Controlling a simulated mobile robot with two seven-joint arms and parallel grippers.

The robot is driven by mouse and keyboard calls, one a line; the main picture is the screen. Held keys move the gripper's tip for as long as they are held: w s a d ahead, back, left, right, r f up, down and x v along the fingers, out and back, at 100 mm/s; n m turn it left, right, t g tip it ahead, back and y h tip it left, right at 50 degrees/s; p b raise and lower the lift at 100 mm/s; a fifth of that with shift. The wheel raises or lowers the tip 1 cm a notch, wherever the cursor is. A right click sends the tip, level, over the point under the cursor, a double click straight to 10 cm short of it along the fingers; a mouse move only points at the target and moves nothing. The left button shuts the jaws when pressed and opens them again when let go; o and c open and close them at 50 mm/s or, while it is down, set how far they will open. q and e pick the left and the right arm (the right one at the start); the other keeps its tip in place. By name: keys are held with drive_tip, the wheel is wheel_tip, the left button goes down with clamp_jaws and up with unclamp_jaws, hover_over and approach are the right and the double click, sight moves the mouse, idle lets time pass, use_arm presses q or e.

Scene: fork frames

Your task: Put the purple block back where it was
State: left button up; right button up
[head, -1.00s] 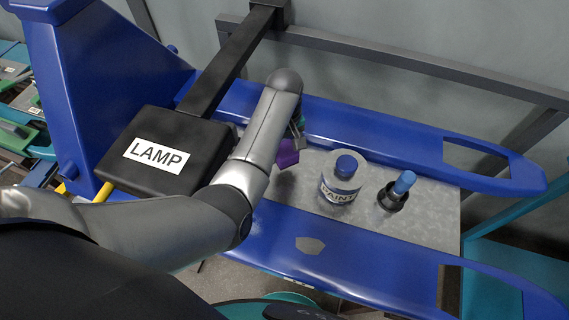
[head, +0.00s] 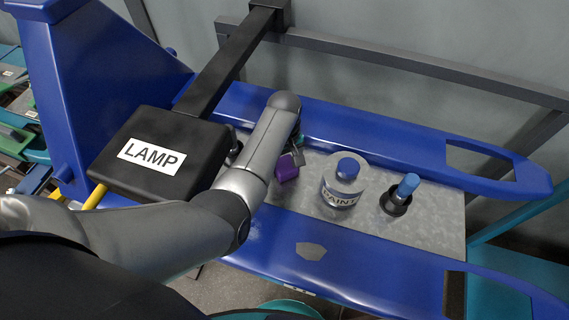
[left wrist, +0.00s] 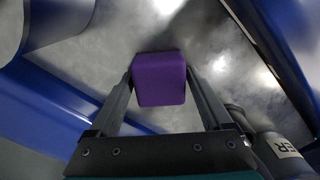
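The purple block (head: 287,168) is low over the grey metal plate (head: 425,225), left of the paint bottle. In the left wrist view the purple block (left wrist: 160,80) sits between my left gripper's fingertips, which touch its two sides. My left gripper (head: 296,153) reaches down from above and is shut on the block. My left forearm and wrist hide part of the plate around it. Whether the block's underside touches the plate cannot be told. My right gripper is not in view.
A white paint bottle (head: 342,185) with a blue cap stands right of the block. A blue-handled tool (head: 405,187) stands in a dark holder farther right. A black lamp (head: 160,155) stands at the left. Blue rails (head: 390,140) border the plate.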

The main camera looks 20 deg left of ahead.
sight(285, 163)
use_arm(q)
drive_tip(key=shift+o, duration=1)
drive_tip(key=shift+r, duration=0.1)
wheel_tip(285, 163, up, 11)
drive_tip(key=p, duration=0.3)
drive_tip(key=shift+p, duration=0.4)
drive_tip(key=shift+r, duration=0.55)
